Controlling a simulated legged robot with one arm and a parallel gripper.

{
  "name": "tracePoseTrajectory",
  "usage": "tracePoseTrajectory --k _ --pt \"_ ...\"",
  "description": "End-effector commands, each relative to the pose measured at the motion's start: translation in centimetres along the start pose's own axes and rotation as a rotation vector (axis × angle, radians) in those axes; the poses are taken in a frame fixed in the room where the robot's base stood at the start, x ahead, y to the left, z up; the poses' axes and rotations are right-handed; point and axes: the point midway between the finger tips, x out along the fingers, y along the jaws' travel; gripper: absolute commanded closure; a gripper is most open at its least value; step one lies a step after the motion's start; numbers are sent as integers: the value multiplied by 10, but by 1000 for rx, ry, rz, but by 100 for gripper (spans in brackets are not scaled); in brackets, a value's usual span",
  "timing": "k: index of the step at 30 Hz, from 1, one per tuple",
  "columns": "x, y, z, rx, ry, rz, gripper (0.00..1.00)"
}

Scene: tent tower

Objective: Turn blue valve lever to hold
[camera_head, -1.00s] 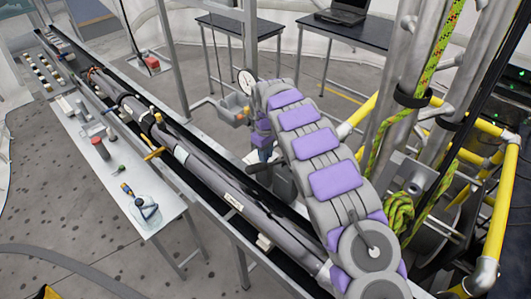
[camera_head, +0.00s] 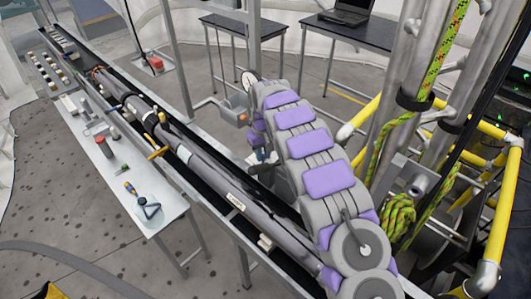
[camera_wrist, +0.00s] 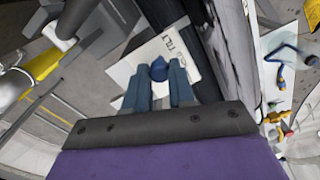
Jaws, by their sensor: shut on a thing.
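The blue valve lever (camera_wrist: 158,68) shows in the wrist view as a small rounded blue knob. It stands in front of a white label plate (camera_wrist: 178,48) with dark lettering that seems to include "TILT". My gripper (camera_wrist: 159,82) has one blue-grey finger on each side of the lever and is shut on it. The rest of the valve is hidden. In the head view my grey and purple arm reaches down beside the long dark rail, and the lever cannot be made out there.
A long dark tool rail (camera_head: 190,150) runs beside my arm. A white bench (camera_head: 120,170) with a blue-handled tool (camera_head: 150,211) and small parts stands left of it. Yellow pipes (camera_head: 497,215) and green rope (camera_head: 400,215) stand close at the right. Dark tables are behind.

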Motion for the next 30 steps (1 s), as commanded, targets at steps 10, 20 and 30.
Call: tracePoseTrajectory --k 10,20,30 --pt "-1 -10 -11 259 2 -1 100" --pt "0 -12 -17 389 2 -1 100" --pt "0 -13 -19 412 2 -1 100"
